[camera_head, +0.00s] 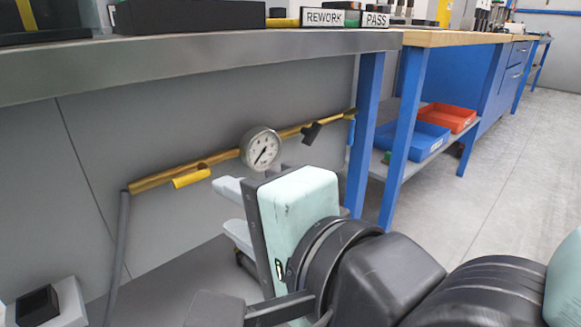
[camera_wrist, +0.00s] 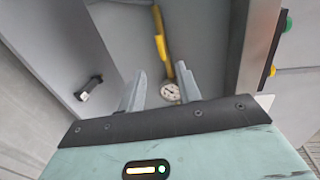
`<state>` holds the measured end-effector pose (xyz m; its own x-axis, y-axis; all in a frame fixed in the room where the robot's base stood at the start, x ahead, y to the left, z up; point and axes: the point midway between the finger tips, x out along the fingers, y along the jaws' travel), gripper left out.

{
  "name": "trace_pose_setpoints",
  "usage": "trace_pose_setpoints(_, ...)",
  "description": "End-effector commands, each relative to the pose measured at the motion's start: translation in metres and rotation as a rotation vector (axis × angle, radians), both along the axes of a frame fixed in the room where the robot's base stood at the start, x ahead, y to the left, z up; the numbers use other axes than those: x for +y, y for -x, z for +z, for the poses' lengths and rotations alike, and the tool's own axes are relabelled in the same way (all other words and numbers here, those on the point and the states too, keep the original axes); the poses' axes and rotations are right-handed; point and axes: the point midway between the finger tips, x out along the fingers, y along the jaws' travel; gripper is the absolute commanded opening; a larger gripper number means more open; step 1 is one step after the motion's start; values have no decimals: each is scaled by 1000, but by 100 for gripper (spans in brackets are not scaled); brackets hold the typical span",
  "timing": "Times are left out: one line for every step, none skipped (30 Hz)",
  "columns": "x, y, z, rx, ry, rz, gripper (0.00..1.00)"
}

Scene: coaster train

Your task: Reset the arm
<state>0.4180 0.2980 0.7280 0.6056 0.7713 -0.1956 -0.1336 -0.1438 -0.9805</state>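My gripper (camera_head: 224,207) is in the lower middle of the head view, below the bench top, with its fingers pointing left toward the grey panel. The two pale fingers stand apart with nothing between them. In the wrist view my gripper (camera_wrist: 160,88) also shows a clear gap between its fingers. A round pressure gauge (camera_head: 261,148) on a yellow pipe (camera_head: 225,158) is behind and above my gripper in the head view. The gauge (camera_wrist: 170,92) appears between the fingers in the wrist view, beyond them. I see no contact with it.
The grey bench top (camera_head: 180,62) overhangs the area, carrying REWORK (camera_head: 324,18) and PASS (camera_head: 376,20) signs. A blue bench leg (camera_head: 364,130) stands right of the gripper. Blue (camera_head: 417,141) and red (camera_head: 446,117) trays sit on a low shelf. Floor at right is clear.

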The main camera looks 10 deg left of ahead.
Motion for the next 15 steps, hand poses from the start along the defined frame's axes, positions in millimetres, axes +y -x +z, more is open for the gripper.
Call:
trace_pose_setpoints(-2,1,1,-1,1,0,34)
trace_pose_setpoints(-2,2,1,0,0,0,34)
trace_pose_setpoints(-3,2,1,0,0,0,34)
trace_pose_setpoints(-3,2,1,0,0,0,34)
trace_pose_setpoints(-3,3,1,0,0,0,34)
trace_pose_setpoints(-3,2,0,0,0,0,34)
trace_pose_setpoints(-3,2,0,0,0,0,34)
trace_pose_setpoints(-3,2,0,0,0,0,34)
trace_pose_setpoints(-3,2,0,0,0,0,34)
trace_pose_setpoints(-3,2,0,0,0,0,34)
trace_pose_setpoints(-3,2,0,-1,1,0,34)
trace_pose_setpoints(-3,2,0,-2,10,3,34)
trace_pose_setpoints(-4,1,-1,-5,27,6,34)
trace_pose_setpoints(-5,0,-3,-10,50,13,34)
trace_pose_setpoints(-8,-2,-6,-19,96,26,34)
